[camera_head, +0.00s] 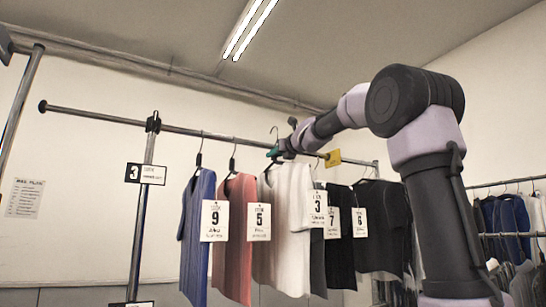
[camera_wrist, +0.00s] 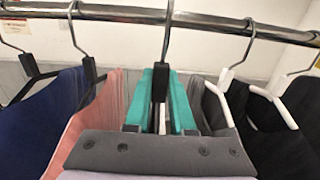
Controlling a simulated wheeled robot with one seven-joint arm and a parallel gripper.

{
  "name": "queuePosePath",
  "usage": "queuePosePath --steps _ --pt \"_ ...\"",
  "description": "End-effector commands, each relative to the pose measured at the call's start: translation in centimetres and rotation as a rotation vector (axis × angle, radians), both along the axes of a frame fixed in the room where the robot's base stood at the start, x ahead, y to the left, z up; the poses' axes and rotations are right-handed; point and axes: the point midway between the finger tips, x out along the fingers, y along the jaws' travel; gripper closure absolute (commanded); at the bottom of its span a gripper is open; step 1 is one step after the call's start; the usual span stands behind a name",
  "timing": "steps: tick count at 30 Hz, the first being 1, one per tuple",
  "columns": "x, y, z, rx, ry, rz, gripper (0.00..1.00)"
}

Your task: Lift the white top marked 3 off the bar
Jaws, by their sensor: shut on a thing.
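The white top marked 3 (camera_head: 292,230) hangs upright in the head view, its number tag (camera_head: 318,208) facing out at its right side. My gripper (camera_head: 274,152), with teal fingers, is at the top of its hanger, close to the bar (camera_head: 100,116). In the wrist view my gripper (camera_wrist: 162,88) is shut on the black neck of a hanger. That hanger's hook (camera_wrist: 166,40) crosses in front of the bar (camera_wrist: 120,12) and leaves the picture at the top. In the head view the hook (camera_head: 275,131) rises well above the bar. The top's cloth is not clearly visible in the wrist view.
A blue top marked 9 (camera_head: 197,260) and a pink top marked 5 (camera_head: 233,270) hang to the left. Dark tops marked 7 (camera_head: 338,255) and 6 (camera_head: 382,245) hang close on the right. A post with a 3 sign (camera_head: 146,173) stands left.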

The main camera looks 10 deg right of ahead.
Motion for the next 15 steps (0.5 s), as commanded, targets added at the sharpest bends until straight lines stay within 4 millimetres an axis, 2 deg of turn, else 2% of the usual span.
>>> queuePosePath --steps 15 --pt "-6.0 -2.0 0.2 0.001 -0.003 -0.001 1.0"
